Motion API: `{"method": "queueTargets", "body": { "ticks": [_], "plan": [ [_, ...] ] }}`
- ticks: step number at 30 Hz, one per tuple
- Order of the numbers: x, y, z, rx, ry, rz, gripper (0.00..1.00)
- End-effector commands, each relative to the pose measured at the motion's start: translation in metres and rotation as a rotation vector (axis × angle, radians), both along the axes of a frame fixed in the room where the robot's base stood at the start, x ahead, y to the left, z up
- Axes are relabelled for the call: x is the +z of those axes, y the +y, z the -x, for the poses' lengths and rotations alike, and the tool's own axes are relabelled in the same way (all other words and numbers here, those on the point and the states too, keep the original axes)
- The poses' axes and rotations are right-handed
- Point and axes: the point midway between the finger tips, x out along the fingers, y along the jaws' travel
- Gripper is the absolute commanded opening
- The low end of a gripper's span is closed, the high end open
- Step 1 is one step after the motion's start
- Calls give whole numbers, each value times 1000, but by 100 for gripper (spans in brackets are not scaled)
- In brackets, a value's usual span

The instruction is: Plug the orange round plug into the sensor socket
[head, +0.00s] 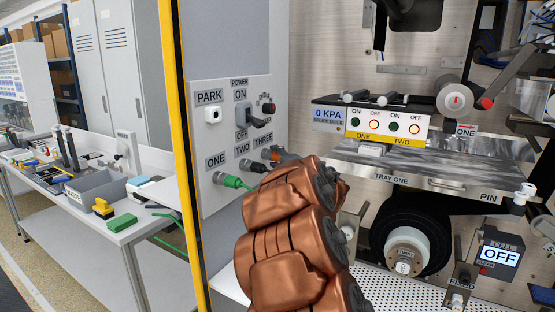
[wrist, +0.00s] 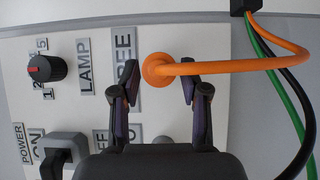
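The orange round plug (wrist: 157,70) sits against the panel beside a label ending in "EE" in the wrist view, its orange cable curving right. In the head view a bit of orange plug (head: 284,155) shows below the THREE label, mostly behind my copper arm. My gripper (wrist: 158,75) is open, with one finger on each side of the plug and visible gaps between. I cannot make out a socket labelled sensor in either view.
A green plug (head: 236,182) is at ONE on the panel (head: 205,160). A PARK fitting (head: 212,114) and a POWER switch (head: 258,117) are above. Green and black cables (wrist: 290,90) hang at right in the wrist view. A splice table (head: 430,165) stands right of my arm.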

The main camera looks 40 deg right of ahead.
Motion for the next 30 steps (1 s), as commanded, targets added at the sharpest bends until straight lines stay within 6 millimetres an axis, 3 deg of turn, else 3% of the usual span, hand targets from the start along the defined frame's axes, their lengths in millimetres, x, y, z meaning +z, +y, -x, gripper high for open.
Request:
{"method": "queueTargets", "body": {
  "ticks": [4,17,30],
  "plan": [
    [0,0,0,0,0,0,62],
    [1,2,7,0,0,2,62],
    [0,19,65,-5,1,0,62]
  ]
}}
